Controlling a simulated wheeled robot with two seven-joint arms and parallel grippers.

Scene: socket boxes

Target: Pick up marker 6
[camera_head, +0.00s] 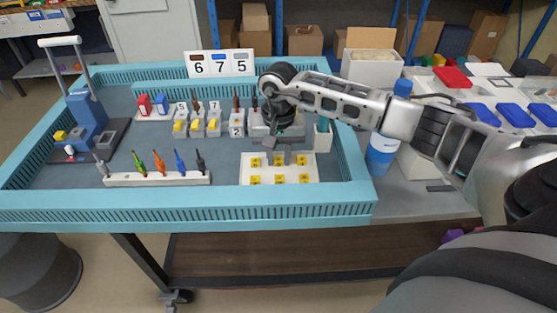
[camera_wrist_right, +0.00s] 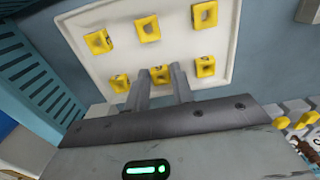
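Several yellow square markers stand in two rows on a white board (camera_head: 268,171). The board (camera_wrist_right: 85,70) also fills much of the right wrist view. The digits on the markers are too small to read, so I cannot tell which is marker 6. My right gripper (camera_head: 281,156) points down over the back row of the board. In the right wrist view its two fingers (camera_wrist_right: 160,72) are apart, with the middle marker of the near row (camera_wrist_right: 160,76) showing between them. I see a gap beside that marker and cannot tell whether a finger touches it. My left gripper is not in view.
A sign (camera_head: 220,64) reading 6 7 5 stands at the tray's back. A white rack (camera_head: 158,179) with several screwdrivers lies left of the board. Boxes with yellow switches (camera_head: 196,128) stand behind. A blue bottle (camera_head: 381,155) stands outside, right.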

